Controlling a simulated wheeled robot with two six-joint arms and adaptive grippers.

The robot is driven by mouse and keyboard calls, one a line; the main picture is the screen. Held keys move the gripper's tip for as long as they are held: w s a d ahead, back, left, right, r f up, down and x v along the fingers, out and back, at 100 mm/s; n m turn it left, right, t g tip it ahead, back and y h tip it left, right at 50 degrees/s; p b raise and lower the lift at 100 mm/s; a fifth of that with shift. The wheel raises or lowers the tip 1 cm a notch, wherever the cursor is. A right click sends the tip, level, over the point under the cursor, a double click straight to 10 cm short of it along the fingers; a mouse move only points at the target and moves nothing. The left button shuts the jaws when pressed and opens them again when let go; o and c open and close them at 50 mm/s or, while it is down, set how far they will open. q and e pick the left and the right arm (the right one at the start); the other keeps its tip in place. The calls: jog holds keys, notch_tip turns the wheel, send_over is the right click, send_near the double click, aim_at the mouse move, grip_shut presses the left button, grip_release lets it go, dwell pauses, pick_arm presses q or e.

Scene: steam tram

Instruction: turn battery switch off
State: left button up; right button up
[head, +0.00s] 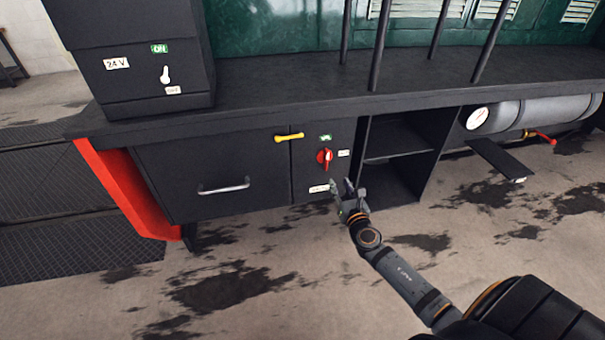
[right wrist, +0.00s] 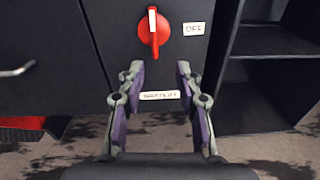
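The battery switch (head: 325,157) is a red rotary knob on the dark panel under the running board. In the right wrist view the knob (right wrist: 153,32) has a white mark and its handle stands upright. A white "OFF" label (right wrist: 194,28) is to its right, and a green label (head: 326,138) is above it. A white name label (right wrist: 160,95) is below it, too small to read surely. My right gripper (head: 348,188) is open and empty, just below and in front of the knob, apart from it. My left gripper is not in view.
A yellow handle (head: 289,138) sticks out left of the switch, and a drawer with a metal handle (head: 223,187) is further left. Open shelves (head: 399,155) are to the right. A 24 V box (head: 154,75) with a white lever stands above left.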

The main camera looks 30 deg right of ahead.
aim_at(327, 160)
jog(key=shift+n+t, duration=0.3)
jog(key=shift+n, duration=0.2)
jog(key=x, duration=0.3)
jog(key=r+x, duration=0.1)
jog(key=x, duration=0.2)
jog(key=b+x, duration=0.1)
jog(key=x, duration=0.3)
jog(key=shift+w+a+r, duration=0.1)
jog(key=shift+a+r, duration=0.05)
jog(key=shift+a, duration=0.2)
jog(key=shift+w+d, duration=0.1)
jog(key=shift+w, duration=0.3)
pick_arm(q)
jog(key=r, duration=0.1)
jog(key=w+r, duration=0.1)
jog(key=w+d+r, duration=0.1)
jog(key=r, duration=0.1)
pick_arm(e)
jog(key=shift+c, duration=0.4)
grip_shut()
